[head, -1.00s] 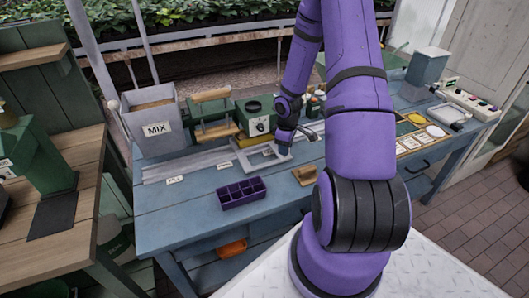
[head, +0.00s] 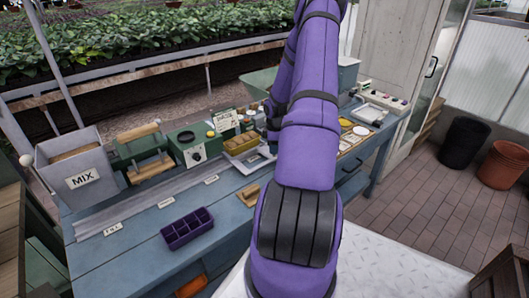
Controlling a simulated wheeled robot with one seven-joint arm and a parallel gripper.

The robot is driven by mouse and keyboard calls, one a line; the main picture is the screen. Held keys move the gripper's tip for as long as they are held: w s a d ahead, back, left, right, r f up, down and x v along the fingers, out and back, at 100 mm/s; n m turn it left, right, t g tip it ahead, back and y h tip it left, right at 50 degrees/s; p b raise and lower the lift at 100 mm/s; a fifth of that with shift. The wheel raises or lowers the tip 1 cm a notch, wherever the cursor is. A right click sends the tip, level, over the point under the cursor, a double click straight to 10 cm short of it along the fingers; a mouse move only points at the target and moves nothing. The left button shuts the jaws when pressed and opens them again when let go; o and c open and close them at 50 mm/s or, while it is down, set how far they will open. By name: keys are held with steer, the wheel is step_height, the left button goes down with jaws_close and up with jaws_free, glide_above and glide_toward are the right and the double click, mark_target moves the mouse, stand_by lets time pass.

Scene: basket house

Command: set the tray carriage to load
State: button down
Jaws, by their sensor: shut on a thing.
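The tray carriage (head: 255,162), a light grey metal frame, sits at the right part of the long grey slide track (head: 130,212) on the blue bench. Several small white labels (head: 211,180) line the front of the track to its left; their words are too small to read. My gripper (head: 270,136) is mostly hidden behind my purple arm, at the back right of the carriage. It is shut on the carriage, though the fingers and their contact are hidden.
A purple divided tray (head: 188,229) and a small wooden block (head: 248,194) lie in front of the track. Bare bench lies between.

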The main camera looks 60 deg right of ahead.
steer(key=shift+s+d, duration=0.25)
steer(key=shift+d, duration=0.55)
steer(key=shift+d+r, duration=0.1)
steer(key=c, duration=0.7)
jaws_free()
steer(key=shift+c, duration=0.2)
steer(key=shift+r, duration=0.1)
step_height(320, 180, up, 10)
steer(key=shift+r, duration=0.25)
